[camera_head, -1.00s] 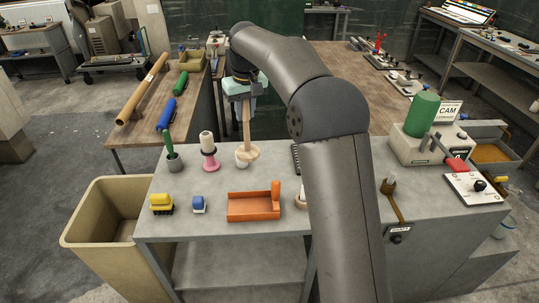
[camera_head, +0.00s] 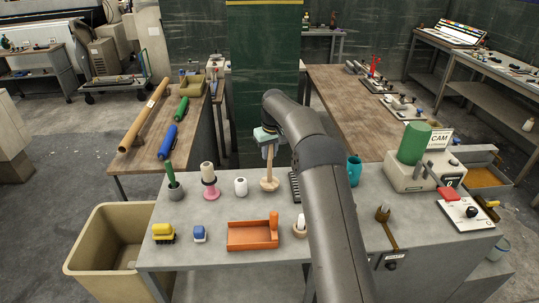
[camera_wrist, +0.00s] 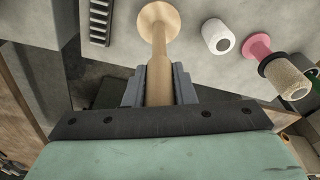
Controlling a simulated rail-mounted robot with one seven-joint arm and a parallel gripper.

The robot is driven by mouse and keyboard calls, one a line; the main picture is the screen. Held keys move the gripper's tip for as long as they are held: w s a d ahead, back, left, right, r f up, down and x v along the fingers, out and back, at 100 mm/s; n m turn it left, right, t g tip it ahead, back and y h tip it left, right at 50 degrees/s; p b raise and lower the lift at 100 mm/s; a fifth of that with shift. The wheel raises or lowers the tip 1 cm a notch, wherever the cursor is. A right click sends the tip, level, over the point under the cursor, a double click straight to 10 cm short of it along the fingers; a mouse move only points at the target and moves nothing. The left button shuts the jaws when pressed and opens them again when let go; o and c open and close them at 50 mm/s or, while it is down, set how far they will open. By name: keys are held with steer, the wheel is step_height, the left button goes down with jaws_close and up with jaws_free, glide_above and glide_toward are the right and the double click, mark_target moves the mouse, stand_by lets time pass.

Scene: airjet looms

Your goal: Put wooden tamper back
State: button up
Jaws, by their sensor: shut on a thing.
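The wooden tamper (camera_head: 269,180), pale with a round disc foot and a long handle, is upright at the back edge of the grey table, between a white spool (camera_head: 240,187) and a black slotted rack (camera_head: 295,186). My gripper (camera_head: 268,146) is shut on the top of its handle. In the wrist view the grey fingers of my gripper (camera_wrist: 159,88) clasp the tamper handle (camera_wrist: 158,65), with the disc foot beyond them. I cannot tell whether the foot touches the table.
A pink stand with a beige spool (camera_head: 209,182) and a green-handled brush in a pot (camera_head: 174,184) stand to the left. An orange tray (camera_head: 253,236) lies in front. A teal mug (camera_head: 354,171) stands right of my arm. Bare grey tabletop lies before the tamper.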

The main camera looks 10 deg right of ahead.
mark_target(270, 165)
steer(key=shift+f, duration=1.05)
steer(key=shift+f, duration=0.2)
steer(key=o, duration=1)
steer(key=shift+s, duration=0.1)
